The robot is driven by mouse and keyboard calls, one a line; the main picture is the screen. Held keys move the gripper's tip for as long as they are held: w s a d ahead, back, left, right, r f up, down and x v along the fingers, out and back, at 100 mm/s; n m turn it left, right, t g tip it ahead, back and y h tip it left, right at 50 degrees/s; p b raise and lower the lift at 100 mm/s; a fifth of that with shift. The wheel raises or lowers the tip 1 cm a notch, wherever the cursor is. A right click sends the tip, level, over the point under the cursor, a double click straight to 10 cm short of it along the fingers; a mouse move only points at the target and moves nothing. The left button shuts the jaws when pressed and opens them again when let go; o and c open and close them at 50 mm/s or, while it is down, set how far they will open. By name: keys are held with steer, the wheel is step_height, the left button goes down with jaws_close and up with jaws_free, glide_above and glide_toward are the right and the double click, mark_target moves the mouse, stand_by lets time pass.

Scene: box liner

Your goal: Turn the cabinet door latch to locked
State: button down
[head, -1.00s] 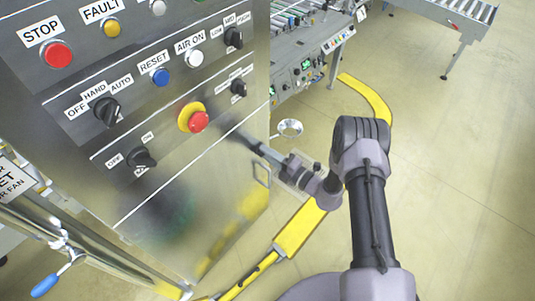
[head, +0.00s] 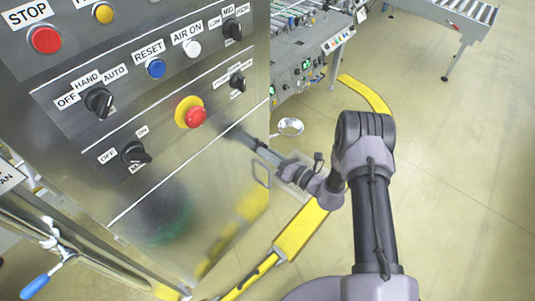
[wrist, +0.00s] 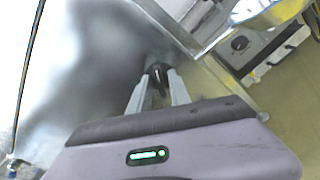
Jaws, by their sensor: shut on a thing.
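The steel cabinet door (head: 215,190) shows at the left in the head view, below the control panel. My gripper (head: 252,141) reaches its right part from the right. In the wrist view my gripper (wrist: 158,86) has its two pale fingers on either side of a small dark latch knob (wrist: 160,71), shut on it. The fingers hide part of the knob, and its pointer and any lock marks cannot be read. In the head view the knob is too small and blurred to make out.
A red emergency stop (head: 195,117) on a yellow collar and a black selector (head: 237,82) sit above my gripper. A metal pull handle (head: 261,173) is just below it. A yellow floor rail (head: 300,230) runs beneath my arm. Open floor lies at the right.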

steer(key=n+b, duration=0.1)
steer(key=n, duration=0.3)
steer(key=shift+f, duration=0.1)
steer(key=shift+n+b, duration=0.55)
steer(key=shift+n, duration=1.15)
steer(key=c, duration=1.5)
jaws_free()
steer(key=shift+d, duration=0.1)
steer(key=p+v, duration=0.4)
steer(key=v, duration=1.3)
steer(key=shift+s, duration=0.15)
